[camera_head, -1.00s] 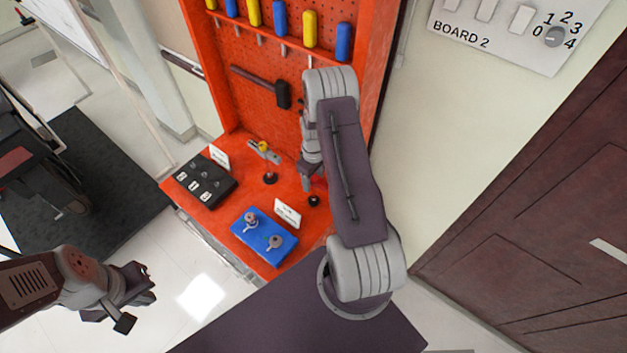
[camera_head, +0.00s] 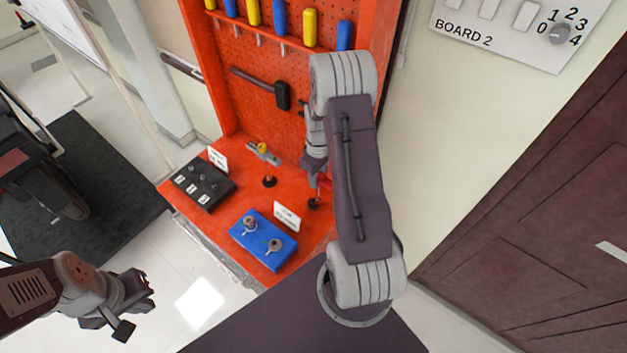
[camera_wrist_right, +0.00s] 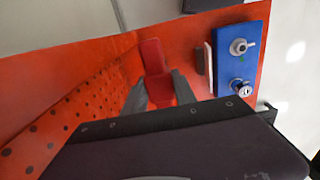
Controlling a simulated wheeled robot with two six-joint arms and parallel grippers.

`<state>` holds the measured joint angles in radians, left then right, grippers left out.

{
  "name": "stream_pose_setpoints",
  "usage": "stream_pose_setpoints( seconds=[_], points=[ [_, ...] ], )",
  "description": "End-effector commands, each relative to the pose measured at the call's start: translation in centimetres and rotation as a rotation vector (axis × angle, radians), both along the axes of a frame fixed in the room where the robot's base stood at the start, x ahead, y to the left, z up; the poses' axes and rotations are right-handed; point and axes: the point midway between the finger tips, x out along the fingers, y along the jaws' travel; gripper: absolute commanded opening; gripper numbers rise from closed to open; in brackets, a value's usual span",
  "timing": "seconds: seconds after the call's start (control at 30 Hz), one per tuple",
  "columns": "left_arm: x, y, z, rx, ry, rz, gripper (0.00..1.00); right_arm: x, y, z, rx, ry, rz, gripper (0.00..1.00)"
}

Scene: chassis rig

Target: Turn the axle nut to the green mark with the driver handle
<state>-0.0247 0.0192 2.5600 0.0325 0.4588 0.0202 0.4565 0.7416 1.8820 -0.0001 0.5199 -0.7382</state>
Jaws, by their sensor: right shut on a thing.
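A blue block (camera_head: 263,240) lies on the orange bench with two round metal fittings on top, a rear one (camera_head: 249,224) and a front one (camera_head: 274,246). In the right wrist view, a small green mark (camera_wrist_right: 241,59) shows beside the upper fitting (camera_wrist_right: 239,46). I cannot tell which fitting is the axle nut. My right gripper (camera_wrist_right: 160,92) is shut on a red handle (camera_wrist_right: 154,58), which looks like the driver handle. In the head view, that handle (camera_head: 325,183) is mostly hidden by my right arm. My left gripper (camera_head: 132,305) is open and empty, left of the bench.
A black stand (camera_head: 314,204) is under my right gripper. A black box with knobs (camera_head: 204,184), white cards and a small clamp-like fixture (camera_head: 264,153) also sit on the bench. A pegboard with tools (camera_head: 262,70) rises behind.

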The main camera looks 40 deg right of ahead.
Motion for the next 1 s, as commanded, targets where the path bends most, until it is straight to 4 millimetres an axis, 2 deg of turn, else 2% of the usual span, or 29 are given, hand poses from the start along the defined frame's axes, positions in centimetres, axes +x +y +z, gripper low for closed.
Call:
stream_pose_setpoints(
  seconds=[0.03, 0.3, 0.5, 0.67, 1.0],
  points=[
    [0.0, 0.0, -0.6, 0.000, 0.000, 0.000, 0.00, -0.9, 0.0, 0.5, -0.002, -0.004, -0.003, 0.00],
    [0.0, 0.0, -1.7, 0.000, 0.000, 0.000, 0.00, -5.8, 0.3, 3.5, -0.003, -0.005, -0.002, 0.00],
    [0.0, 0.0, -2.1, 0.000, 0.000, 0.000, 0.00, -8.2, 0.5, 5.0, -0.002, -0.004, -0.002, 0.00],
    [0.0, 0.0, -2.1, 0.000, 0.000, 0.000, 0.00, -8.9, 0.6, 5.4, -0.001, -0.002, 0.000, 0.00],
    [0.0, 0.0, -2.1, 0.000, 0.000, 0.000, 0.00, -8.9, 0.6, 5.5, -0.001, -0.002, 0.000, 0.00]
  ],
)
